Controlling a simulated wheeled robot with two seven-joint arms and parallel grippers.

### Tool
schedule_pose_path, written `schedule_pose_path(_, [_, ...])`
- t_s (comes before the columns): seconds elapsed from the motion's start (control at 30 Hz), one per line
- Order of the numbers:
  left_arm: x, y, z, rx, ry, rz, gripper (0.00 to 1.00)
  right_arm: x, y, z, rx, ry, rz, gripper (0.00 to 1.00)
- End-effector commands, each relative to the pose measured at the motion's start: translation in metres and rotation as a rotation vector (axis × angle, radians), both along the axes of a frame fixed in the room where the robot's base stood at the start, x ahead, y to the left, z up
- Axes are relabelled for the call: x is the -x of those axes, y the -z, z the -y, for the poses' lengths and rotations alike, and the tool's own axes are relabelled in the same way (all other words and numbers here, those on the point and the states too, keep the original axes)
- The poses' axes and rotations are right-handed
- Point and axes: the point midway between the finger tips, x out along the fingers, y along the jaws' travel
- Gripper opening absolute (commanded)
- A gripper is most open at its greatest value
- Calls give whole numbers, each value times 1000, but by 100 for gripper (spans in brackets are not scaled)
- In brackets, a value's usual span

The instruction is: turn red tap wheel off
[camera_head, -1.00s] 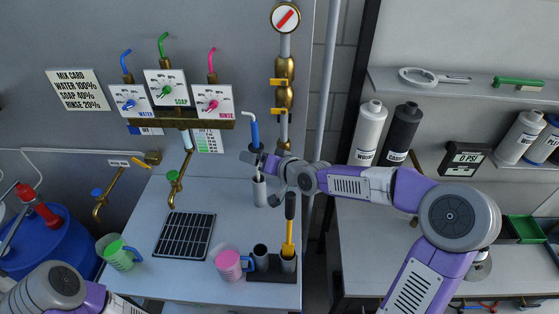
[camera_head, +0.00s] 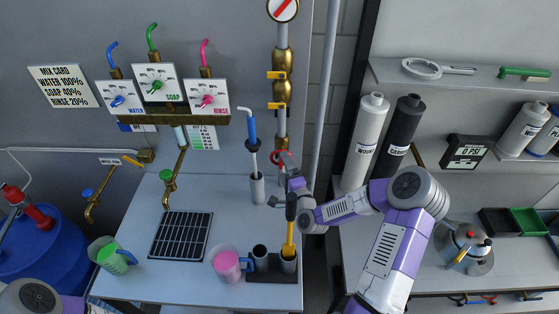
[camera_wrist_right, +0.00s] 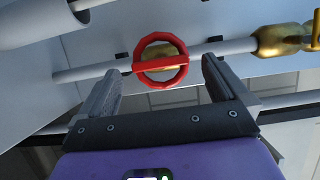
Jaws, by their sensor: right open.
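The red tap wheel (camera_head: 277,158) is a ring with one crossbar on the vertical pipe, partly hidden by my right gripper in the head view. In the right wrist view the whole red wheel (camera_wrist_right: 160,63) shows face-on, its crossbar nearly level in the picture. My right gripper (camera_head: 289,174) is in front of and just below the wheel in the head view. In the wrist view its two fingers are apart, one on each side of the wheel, with gaps between them and the rim. Nothing is held. My left gripper is out of view; only part of the left arm shows.
A blue-handled pump cylinder (camera_head: 257,188) stands just left of my right gripper. A yellow-handled tool (camera_head: 289,232) stands in a dark holder below it. A pink jug (camera_head: 227,265) and a green jug (camera_head: 112,257) are on the counter. Brass valves (camera_head: 282,92) sit above the wheel.

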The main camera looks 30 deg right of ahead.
Motion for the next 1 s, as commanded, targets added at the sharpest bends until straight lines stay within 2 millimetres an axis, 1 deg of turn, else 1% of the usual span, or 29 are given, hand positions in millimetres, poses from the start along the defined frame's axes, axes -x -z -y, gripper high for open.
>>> schedule_pose_path(0.03, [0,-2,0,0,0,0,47,-9,-1,1,-1,0,2,100])
schedule_pose_path(0.1, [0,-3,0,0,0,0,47,-19,-1,2,0,-1,2,100])
schedule_pose_path(0.3, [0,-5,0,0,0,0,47,-37,0,5,1,-1,0,100])
schedule_pose_path(0.4, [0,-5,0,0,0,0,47,-40,0,6,2,-1,0,100])
schedule_pose_path(0.63, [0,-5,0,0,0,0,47,-41,0,6,2,-1,0,100])
schedule_pose_path(0.67, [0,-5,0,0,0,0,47,-41,0,6,2,-1,0,98])
schedule_pose_path(0.93, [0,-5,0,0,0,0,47,-41,0,6,2,-1,-1,57])
schedule_pose_path(0.97, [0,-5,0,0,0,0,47,-41,0,6,2,-1,-1,55])
schedule_pose_path(1.0, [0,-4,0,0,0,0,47,-41,0,6,1,-1,0,55])
